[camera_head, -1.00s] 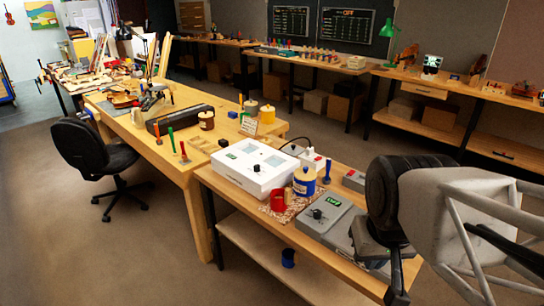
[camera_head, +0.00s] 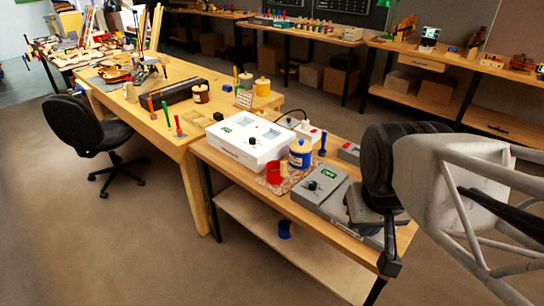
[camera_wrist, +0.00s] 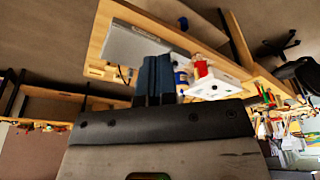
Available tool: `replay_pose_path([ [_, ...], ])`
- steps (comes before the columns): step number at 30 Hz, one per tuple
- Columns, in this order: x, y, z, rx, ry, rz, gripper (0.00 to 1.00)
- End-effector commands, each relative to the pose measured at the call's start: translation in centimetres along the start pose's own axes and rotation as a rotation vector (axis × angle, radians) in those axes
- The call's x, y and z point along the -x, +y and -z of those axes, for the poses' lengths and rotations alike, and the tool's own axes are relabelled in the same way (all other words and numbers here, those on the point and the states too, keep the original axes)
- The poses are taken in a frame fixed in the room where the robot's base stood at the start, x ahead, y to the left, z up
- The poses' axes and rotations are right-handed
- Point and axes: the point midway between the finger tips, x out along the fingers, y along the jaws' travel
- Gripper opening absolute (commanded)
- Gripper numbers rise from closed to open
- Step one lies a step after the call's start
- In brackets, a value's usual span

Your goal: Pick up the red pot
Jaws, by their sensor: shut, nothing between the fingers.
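The blue jar (camera_head: 300,154) stands close beside the pot. A white box (camera_head: 247,143) lies behind it and a grey device (camera_head: 320,186) to its right, between it and my gripper. A blue cup (camera_head: 284,229) is on the lower shelf. The floor in front is clear.

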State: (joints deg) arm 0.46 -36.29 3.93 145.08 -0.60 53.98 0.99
Motion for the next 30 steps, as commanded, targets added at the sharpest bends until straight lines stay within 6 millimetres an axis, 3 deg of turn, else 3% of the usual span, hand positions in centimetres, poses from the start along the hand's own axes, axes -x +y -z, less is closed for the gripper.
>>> replay_pose_path([
  [7, 0.00, 0.00, 0.00, 0.000, 0.000, 0.000, 0.02],
  [17, 0.00, 0.00, 0.00, 0.000, 0.000, 0.000, 0.52],
  [30, -0.26, -0.33, 0.42, -0.023, -0.010, 0.020, 0.53],
])
